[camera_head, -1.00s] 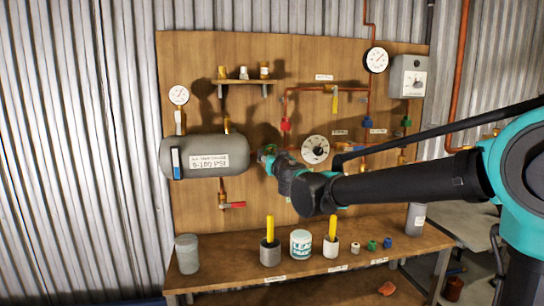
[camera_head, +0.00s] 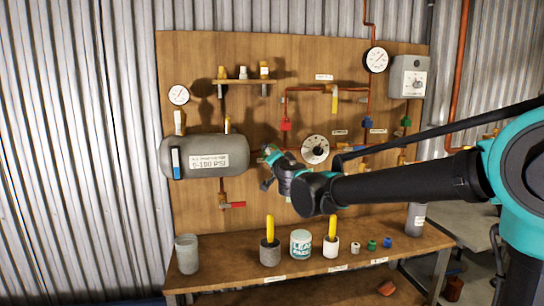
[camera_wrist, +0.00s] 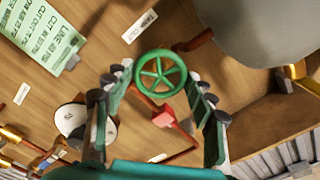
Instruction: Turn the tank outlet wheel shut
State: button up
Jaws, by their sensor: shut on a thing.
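The green spoked outlet wheel (camera_wrist: 160,73) is in the upper middle of the wrist view. My gripper (camera_wrist: 155,84) has one finger at each side of it, shut on its rim. In the head view my gripper (camera_head: 268,167) is at the board, just right of the grey tank (camera_head: 205,157). There the wheel is largely hidden by my gripper and cannot be told apart from it. The tank also shows at the top right of the wrist view (camera_wrist: 265,28).
A red-handled valve (camera_head: 232,205) hangs below the tank. A shelf (camera_head: 243,82) is above.

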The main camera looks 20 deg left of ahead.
jog(key=shift+m, duration=0.5)
jog(key=o, duration=1.1)
jog(key=shift+o, duration=0.2)
jog(key=shift+s, duration=0.15)
jog(key=v, duration=1.1)
jog(key=shift+s+d, duration=0.3)
jog(key=shift+d, duration=0.05)
jog(key=shift+f, duration=0.1)
